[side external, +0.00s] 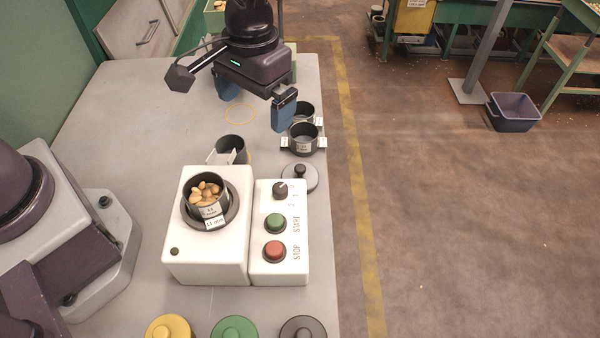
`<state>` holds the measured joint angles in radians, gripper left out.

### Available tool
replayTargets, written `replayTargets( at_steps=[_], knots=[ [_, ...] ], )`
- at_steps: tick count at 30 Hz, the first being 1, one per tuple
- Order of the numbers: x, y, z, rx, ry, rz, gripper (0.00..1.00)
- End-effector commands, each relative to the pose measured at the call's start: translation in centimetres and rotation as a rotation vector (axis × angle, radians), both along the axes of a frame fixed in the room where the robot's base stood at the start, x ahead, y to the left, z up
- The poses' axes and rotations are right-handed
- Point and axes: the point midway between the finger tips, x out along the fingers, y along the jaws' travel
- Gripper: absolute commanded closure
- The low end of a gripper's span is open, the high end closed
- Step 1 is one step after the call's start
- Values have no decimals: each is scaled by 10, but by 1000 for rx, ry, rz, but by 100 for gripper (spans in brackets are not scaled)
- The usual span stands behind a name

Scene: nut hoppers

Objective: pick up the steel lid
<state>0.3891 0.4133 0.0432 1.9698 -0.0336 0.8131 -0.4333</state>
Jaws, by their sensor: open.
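A round grey metallic lid (311,181) with a dark knob lies on the table, just behind the control box and near the table's right edge. It looks like the steel lid. My gripper (254,112) is open and empty, with its two blue fingers apart and pointing down. It is above the table, farther back and to the left of this lid, not touching it. A yellow lid (168,328), a green lid (234,329) and a dark grey lid (303,328) lie along the front edge, partly cut off by the frame.
A white machine (209,265) holds a cup of nuts (207,188). The control box (280,265) with green and red buttons stands beside it. Dark pots (304,139) stand behind the grey lid, and another pot (231,147) stands behind the machine.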

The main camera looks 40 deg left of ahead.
Motion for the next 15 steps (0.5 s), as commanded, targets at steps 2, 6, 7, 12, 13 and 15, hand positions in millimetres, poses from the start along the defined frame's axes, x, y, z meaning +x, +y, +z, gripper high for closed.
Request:
replayTargets(
  at_steps=[2, 6, 7, 12, 13, 15],
  knots=[
    [12, -16, -29, 20, 23, 68, 0],
    [35, -35, -61, 34, 11, 230, 0],
    [42, -37, -63, 31, -3, 277, 0],
    [59, -44, -54, 1, -54, 445, 0],
    [59, -44, -55, 1, -54, 461, 0],
    [58, -43, -60, 2, -55, 481, 0]
  ],
)
